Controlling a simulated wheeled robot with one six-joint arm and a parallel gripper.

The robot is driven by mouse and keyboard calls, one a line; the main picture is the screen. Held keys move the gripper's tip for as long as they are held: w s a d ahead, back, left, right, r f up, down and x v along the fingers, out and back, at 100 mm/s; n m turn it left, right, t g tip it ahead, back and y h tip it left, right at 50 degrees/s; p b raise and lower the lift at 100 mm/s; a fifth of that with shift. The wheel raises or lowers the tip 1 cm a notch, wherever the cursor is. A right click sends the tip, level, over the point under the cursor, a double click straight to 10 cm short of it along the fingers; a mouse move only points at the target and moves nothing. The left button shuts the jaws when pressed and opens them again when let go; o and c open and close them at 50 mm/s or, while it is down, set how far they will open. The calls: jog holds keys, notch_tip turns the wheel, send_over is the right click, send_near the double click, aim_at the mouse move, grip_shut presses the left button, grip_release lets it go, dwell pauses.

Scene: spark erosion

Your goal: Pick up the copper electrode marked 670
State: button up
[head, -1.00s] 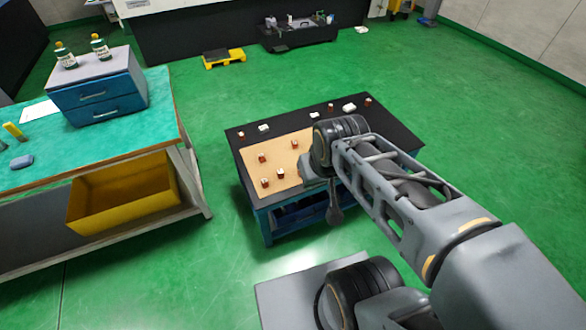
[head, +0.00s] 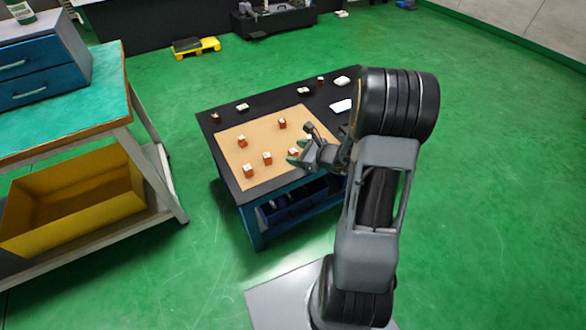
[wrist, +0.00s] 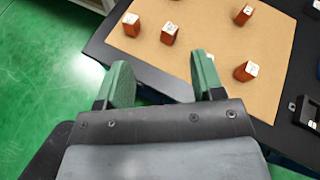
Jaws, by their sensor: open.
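Several copper electrodes with white marked tops stand on a tan mat (head: 232,172) on the low table. In the head view I see electrodes at the front left (head: 250,171), front middle (head: 267,158), left (head: 241,141), back (head: 282,124) and close to my gripper (head: 293,152). The wrist view shows electrodes at the upper left (wrist: 131,24), upper middle (wrist: 169,33), right (wrist: 246,71) and top right (wrist: 243,15). Their markings are too small to read, so I cannot tell which is 670. My gripper (head: 301,147) is open and empty above the mat's right side, its green fingers (wrist: 157,85) apart.
The dark table top (head: 222,122) also holds white pieces (head: 342,81) and dark-red electrodes (head: 321,81) along its back edge. A workbench with a yellow bin (head: 75,205) stands to the left. Green floor is clear around the table.

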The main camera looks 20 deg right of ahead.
aim_at(295, 152)
jog(key=w+d+f+m+t+h+b, duration=0.2)
jog(key=d+f+m+h+b, duration=0.1)
jog(key=d+f+m, duration=0.5)
jog(key=shift+n+h, duration=0.3)
jog(key=shift+n, duration=0.6)
jog(key=w+a+f, duration=0.1)
jog(key=w+f, duration=0.1)
jog(key=w, duration=0.1)
jog(key=w+a+f+b, duration=0.1)
jog(key=w, duration=0.1)
jog(key=shift+w+a+f, duration=0.25)
jog(key=shift+a+f, duration=0.1)
jog(key=shift+f, duration=0.05)
jog(key=shift+b+x, duration=1)
jog(key=shift+x, duration=2.1)
jog(key=shift+r, duration=0.1)
jog(key=shift+c, duration=0.4)
grip_shut()
